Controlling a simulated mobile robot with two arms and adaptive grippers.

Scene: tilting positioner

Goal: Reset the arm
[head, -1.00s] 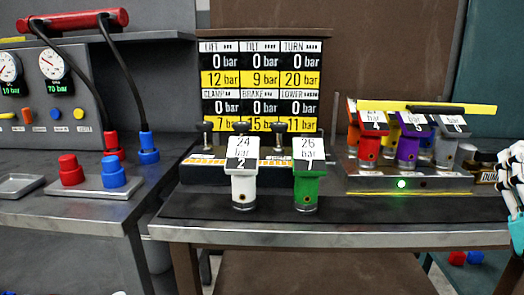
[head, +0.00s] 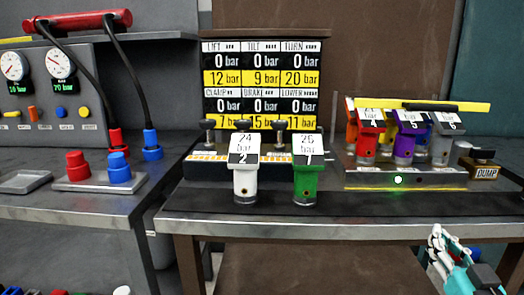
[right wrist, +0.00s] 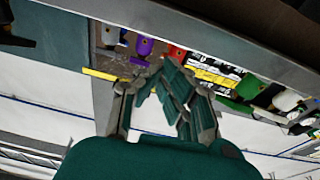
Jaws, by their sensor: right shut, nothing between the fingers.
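My right gripper (head: 438,234) is at the lower right of the head view, in front of and below the bench's front edge. Its fingers are shut and empty. The closed fingers also show in the right wrist view (right wrist: 170,75), with the bench edge and the coloured parts beyond them. My left gripper is not in the head view. On the bench, a white coupling tagged 24 bar (head: 245,183) and a green coupling tagged 26 bar (head: 306,185) stand upright, clear of the right gripper.
The pressure board (head: 262,85) stands behind. A rack (head: 405,179) with a green light holds several coloured couplings under a yellow bar (head: 460,105). A DUMP block (head: 485,172) is beside it. A grey panel (head: 45,85) with gauges and hoses stands left. The bench front edge (head: 330,230) is clear.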

